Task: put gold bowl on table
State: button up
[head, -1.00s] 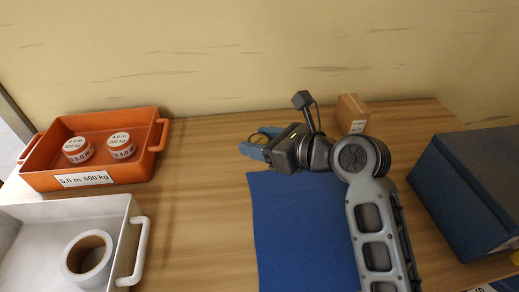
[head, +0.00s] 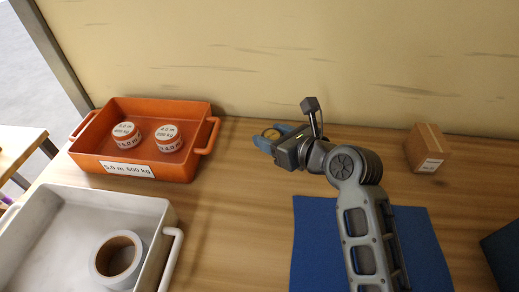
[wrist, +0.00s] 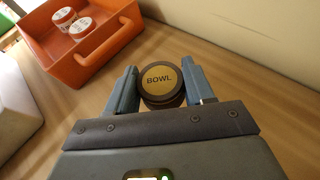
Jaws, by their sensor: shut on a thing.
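The gold bowl (wrist: 159,79) is a small round thing with a gold top marked "BOWL" and a dark rim. My gripper (wrist: 160,88) is shut on it, with one blue finger on each side. I cannot tell whether the bowl touches the table.
The orange tray (head: 187,171) holds two labelled round weights (head: 126,135). A white tray (head: 165,215) with a tape roll (head: 102,266) stands at front left. A blue mat (head: 305,235) and a cardboard box (head: 427,148) are to the right. Table between orange tray and mat is clear.

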aim_at(257, 158)
jog(key=a+f, duration=0.1)
jog(key=a, duration=0.1)
jog(key=w+a+f, duration=0.1)
jog(key=shift+w+a+f, duration=0.15)
jog(key=shift+a+f, duration=0.05)
jog(key=shift+a, duration=0.15)
jog(key=shift+f, duration=1.95)
jog(key=shift+f, duration=0.1)
jog(key=o, duration=1.1)
jog(key=shift+c, duration=0.2)
jog(key=v, duration=1.2)
